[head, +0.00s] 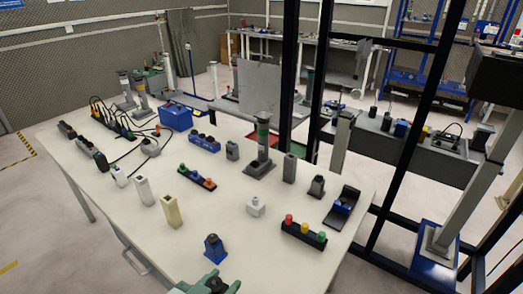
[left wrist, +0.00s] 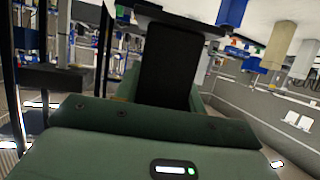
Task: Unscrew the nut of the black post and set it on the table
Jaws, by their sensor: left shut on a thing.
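My left gripper (head: 208,286), green with dark parts, is at the bottom edge of the head view, low over the front of the table (head: 120,235). It is shut on a small dark piece that I take for the nut. The jaws hide most of it, and I cannot tell whether it is still on the black post. The post cannot be made out clearly there. In the left wrist view the green gripper body fills the bottom, with a black upright part (left wrist: 165,68) ahead of it. My right gripper is not in view.
A blue block with a dark top (head: 214,247) stands just behind my left gripper. A tan post (head: 171,210), a white block (head: 255,208) and a three-button box (head: 303,235) stand farther off. The table between them and its front right are bare.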

